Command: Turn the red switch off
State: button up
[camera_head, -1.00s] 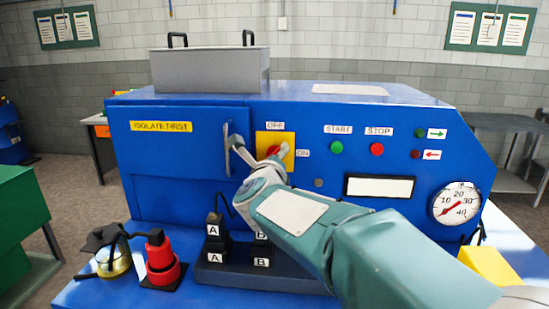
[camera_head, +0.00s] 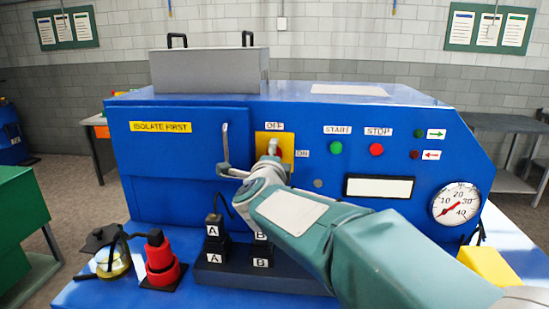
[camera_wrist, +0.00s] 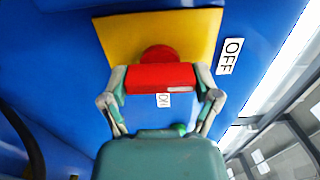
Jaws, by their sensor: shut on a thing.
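The red switch (camera_wrist: 160,78) is a red bar handle on a round red base, mounted on a yellow plate (camera_head: 288,141). In the wrist view the bar lies between the two fingertips of my gripper (camera_wrist: 162,85), which is shut on its ends. A white mark on the bar is at its right end, on the side of the OFF label (camera_wrist: 230,57). The ON label (camera_wrist: 163,100) shows just below the bar.
A grey door handle (camera_head: 226,145) stands close left of my gripper. The green start button (camera_head: 336,147) and red stop button (camera_head: 376,149) are to the right. Black blocks marked A and B (camera_head: 240,256) and a red-and-black part (camera_head: 161,262) stand below.

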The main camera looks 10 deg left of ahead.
jog(key=shift+a+f+n, duration=0.1)
jog(key=shift+f+n, duration=0.15)
jog(key=shift+n, duration=0.05)
jog(key=o, duration=1)
jog(key=shift+c, duration=0.2)
jog(key=shift+a, duration=0.2)
jog(key=shift+d+r, duration=0.1)
jog(key=shift+r, duration=0.05)
jog(key=shift+s, duration=0.4)
jog(key=s, duration=1.1)
